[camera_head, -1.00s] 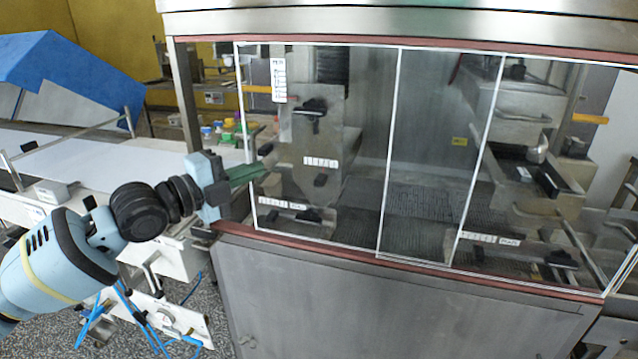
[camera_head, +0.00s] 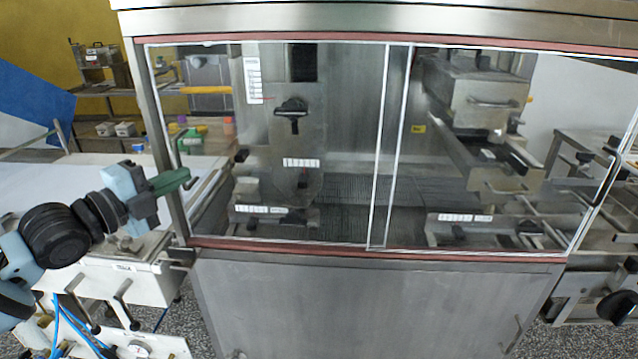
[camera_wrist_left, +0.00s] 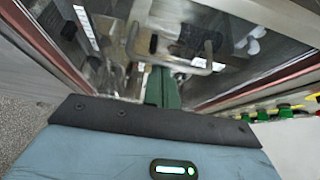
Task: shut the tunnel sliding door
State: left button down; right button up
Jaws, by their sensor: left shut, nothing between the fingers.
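The tunnel sliding door is a clear pane with thin pale edges (camera_head: 345,150) on the front of the steel machine. Its left edge stands close beside the left post (camera_head: 155,140), and its right edge overlaps the right-hand pane (camera_head: 480,215) in a narrow strip. My left gripper (camera_head: 180,177), with green fingers, is shut and empty. Its tips lie at the door's left edge, in front of the post; I cannot tell whether they touch. In the left wrist view the green fingers (camera_wrist_left: 161,88) point toward the glass and blurred metal parts. My right gripper is not in view.
A brown-red rail (camera_head: 300,247) runs below the panes, above a steel cabinet (camera_head: 370,300). A white conveyor (camera_head: 45,185) and its metal supports lie at the left, near my arm. Machine parts stand behind the glass.

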pick_arm(q)
jog(key=shift+a, duration=0.3)
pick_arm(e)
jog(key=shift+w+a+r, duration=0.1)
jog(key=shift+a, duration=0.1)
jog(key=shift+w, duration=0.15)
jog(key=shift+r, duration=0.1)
